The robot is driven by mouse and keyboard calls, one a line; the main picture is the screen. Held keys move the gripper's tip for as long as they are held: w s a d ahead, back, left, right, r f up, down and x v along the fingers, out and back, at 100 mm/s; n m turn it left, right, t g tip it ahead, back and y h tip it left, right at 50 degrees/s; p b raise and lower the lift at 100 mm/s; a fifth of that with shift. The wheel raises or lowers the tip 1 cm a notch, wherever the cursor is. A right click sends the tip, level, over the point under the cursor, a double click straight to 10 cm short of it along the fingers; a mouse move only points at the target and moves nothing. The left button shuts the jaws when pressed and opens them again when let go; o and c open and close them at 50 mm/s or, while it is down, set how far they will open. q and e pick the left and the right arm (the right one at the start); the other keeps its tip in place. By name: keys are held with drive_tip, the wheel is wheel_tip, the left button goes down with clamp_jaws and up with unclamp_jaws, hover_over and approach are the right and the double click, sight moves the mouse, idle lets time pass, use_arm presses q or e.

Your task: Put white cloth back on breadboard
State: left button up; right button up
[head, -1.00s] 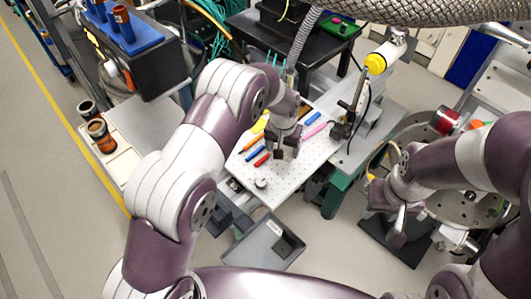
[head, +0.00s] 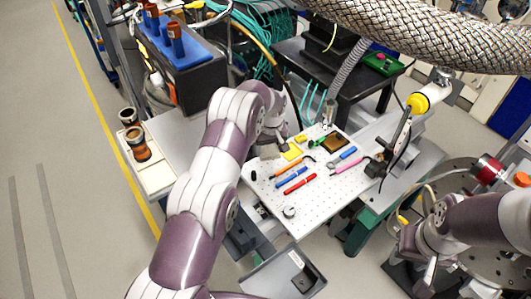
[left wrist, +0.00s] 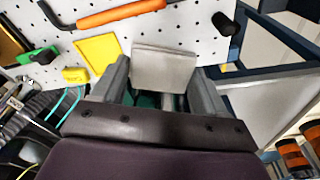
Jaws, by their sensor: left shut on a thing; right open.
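The white cloth (left wrist: 165,68) looks like a flat pale-grey folded square in the left wrist view. My left gripper (left wrist: 163,80) is shut on it, with a finger at each side. In the head view my left gripper (head: 270,148) is at the far left edge of the breadboard, and the cloth (head: 267,153) shows small under it. The breadboard (head: 325,205) is a white perforated plate; it fills the upper part of the left wrist view (left wrist: 200,25). I cannot tell whether the cloth touches it. My right gripper (head: 412,258) is off to the right, away from the breadboard.
Orange, blue, red and pink tools lie on the breadboard, with a yellow pad (head: 292,153) beside the left gripper and a brown square (head: 335,142). A grey bin (head: 285,275) is below the front edge. The board's front right is clear.

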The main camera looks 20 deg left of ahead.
sight(266, 150)
use_arm(q)
drive_tip(key=f, duration=0.2)
drive_tip(key=a+f+p, duration=0.1)
drive_tip(key=f, duration=0.1)
drive_tip(key=shift+a+f, duration=0.1)
drive_tip(key=shift+f, duration=0.05)
drive_tip(key=shift+w+f, duration=0.15)
drive_tip(key=shift+f, duration=0.35)
drive_tip(key=o, duration=1)
drive_tip(key=shift+r, duration=0.1)
